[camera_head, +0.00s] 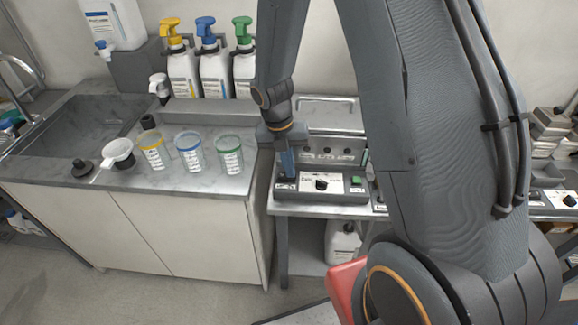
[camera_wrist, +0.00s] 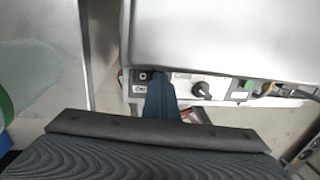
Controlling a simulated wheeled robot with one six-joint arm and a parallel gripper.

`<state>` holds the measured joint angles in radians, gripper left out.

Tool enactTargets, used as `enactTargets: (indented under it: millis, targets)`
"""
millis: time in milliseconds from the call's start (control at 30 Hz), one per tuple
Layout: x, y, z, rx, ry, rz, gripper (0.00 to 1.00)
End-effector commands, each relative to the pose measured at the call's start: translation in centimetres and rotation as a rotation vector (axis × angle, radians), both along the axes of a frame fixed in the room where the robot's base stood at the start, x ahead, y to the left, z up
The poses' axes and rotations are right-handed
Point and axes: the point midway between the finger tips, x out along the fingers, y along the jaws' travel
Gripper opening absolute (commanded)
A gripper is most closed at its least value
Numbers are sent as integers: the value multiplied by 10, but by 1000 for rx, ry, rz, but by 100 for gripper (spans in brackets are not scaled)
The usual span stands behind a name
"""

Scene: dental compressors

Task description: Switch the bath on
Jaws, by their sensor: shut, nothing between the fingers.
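The bath (camera_head: 338,185) is a metal unit with a front control panel, on a stand right of the sink counter. Its panel carries a black knob (camera_head: 321,184), a green switch (camera_head: 357,181) and a dark switch block at the left end. My gripper (camera_head: 286,172) is shut and empty, its blue fingers pointing down at the panel's left end. In the wrist view the fingertips (camera_wrist: 158,76) are just right of the small dark switch (camera_wrist: 143,76) and left of the knob (camera_wrist: 201,90). I cannot tell whether they touch the panel. The fingers partly hide the panel.
Three labelled cups, yellow (camera_head: 153,152), blue (camera_head: 190,152) and green (camera_head: 229,153), stand on the counter to the left. Pump bottles (camera_head: 214,72) stand behind them. A white canister (camera_head: 342,243) is under the bath. Another unit (camera_head: 556,198) is at the right.

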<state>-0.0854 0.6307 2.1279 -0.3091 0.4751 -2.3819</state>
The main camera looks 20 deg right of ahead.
Motion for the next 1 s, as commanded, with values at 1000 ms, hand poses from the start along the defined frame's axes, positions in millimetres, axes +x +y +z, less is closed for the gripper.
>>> enactTargets:
  millis: [1000]
  targets:
    - [6, 15, 5, 0, 0, 0, 0]
